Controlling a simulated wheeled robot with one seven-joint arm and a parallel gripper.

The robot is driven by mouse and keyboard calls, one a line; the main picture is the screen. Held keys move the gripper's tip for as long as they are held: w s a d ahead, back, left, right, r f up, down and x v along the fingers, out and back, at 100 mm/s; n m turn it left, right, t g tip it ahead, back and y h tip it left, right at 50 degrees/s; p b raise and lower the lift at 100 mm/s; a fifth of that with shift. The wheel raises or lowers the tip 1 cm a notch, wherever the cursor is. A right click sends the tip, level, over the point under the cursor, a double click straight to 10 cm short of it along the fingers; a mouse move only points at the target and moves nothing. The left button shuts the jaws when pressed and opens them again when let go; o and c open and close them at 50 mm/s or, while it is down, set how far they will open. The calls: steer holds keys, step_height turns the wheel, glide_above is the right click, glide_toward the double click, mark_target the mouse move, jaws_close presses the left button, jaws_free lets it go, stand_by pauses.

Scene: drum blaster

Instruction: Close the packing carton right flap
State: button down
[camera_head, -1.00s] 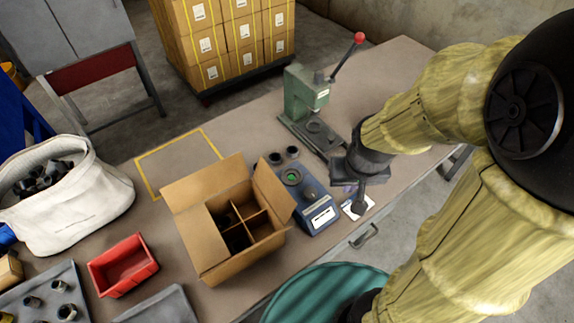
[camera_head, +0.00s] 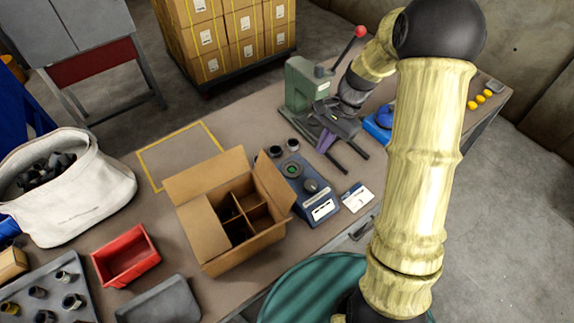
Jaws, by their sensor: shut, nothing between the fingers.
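The brown packing carton (camera_head: 245,248) stands open on the workbench, with cardboard dividers and dark parts partly visible inside. Its right flap (camera_head: 274,184) stands up and leans outward, beside the blue scale. The back flap (camera_head: 207,174) is also raised. A left panel (camera_head: 203,230) lies over the left part of the opening. My gripper (camera_head: 356,165) is to the right of the carton, above the bench near the green press, well apart from the right flap. It is shut and holds nothing.
A blue scale (camera_head: 314,203) sits close against the carton's right side, with a white card (camera_head: 357,198) beside it. The green press (camera_head: 302,86) stands behind. A red bin (camera_head: 125,256) and white sack (camera_head: 75,205) are left. A yellow-outlined area (camera_head: 180,157) is clear.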

steer(key=w, duration=0.1)
steer(key=w+f+m+y, duration=0.1)
steer(key=w+a+m+g+y, duration=0.1)
steer(key=shift+w+f, duration=0.15)
steer(key=shift+f, duration=0.05)
steer(key=shift+a+f, duration=0.1)
steer(key=p, duration=0.5)
glide_toward(273, 182)
step_height(273, 182, down, 3)
steer(key=s, duration=0.1)
steer(key=shift+s+a+f, duration=0.15)
steer(key=shift+a, duration=0.35)
steer(key=shift+d, duration=0.1)
